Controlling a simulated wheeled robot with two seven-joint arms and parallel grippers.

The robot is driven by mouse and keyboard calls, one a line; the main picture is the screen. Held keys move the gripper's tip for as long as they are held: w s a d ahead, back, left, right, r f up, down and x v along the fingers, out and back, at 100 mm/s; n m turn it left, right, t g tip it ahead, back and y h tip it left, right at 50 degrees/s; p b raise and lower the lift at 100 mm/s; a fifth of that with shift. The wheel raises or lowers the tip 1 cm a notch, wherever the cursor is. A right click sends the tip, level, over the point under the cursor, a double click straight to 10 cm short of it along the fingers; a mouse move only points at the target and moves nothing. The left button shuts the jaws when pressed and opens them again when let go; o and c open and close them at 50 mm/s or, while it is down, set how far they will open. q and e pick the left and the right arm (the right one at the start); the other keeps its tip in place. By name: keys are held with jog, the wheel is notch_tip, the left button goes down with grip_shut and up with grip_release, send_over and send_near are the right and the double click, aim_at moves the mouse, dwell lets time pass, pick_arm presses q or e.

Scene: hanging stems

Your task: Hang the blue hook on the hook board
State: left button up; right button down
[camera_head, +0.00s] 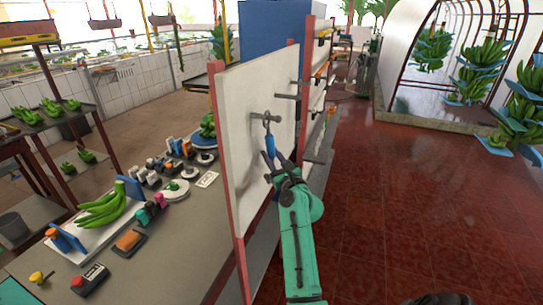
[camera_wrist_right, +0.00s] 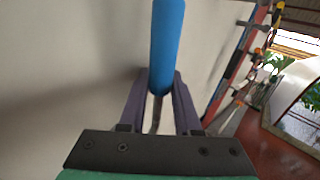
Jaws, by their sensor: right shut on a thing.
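The blue hook (camera_head: 269,146) is upright, with its metal curved end at the top and its blue handle below. My right gripper (camera_head: 274,170) is shut on its lower part. In the right wrist view the blue handle (camera_wrist_right: 167,45) rises from between the two fingers (camera_wrist_right: 159,88). The hook board (camera_head: 250,82) is the white upright panel with dark pegs. The metal end overlaps the near peg (camera_head: 257,117) in the head view; I cannot tell whether it is around the peg or in front of it. My left gripper is not in view.
Another peg (camera_head: 286,97) sticks out farther along the board. Left of the board, a table (camera_head: 190,252) holds green bananas (camera_head: 103,208), a scale and several small items. The red tiled floor (camera_head: 400,190) to the right is largely open.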

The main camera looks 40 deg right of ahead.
jog(key=c, duration=0.5)
grip_release()
jog(key=shift+s+d, duration=0.1)
jog(key=shift+d, duration=0.05)
jog(key=shift+f, duration=0.1)
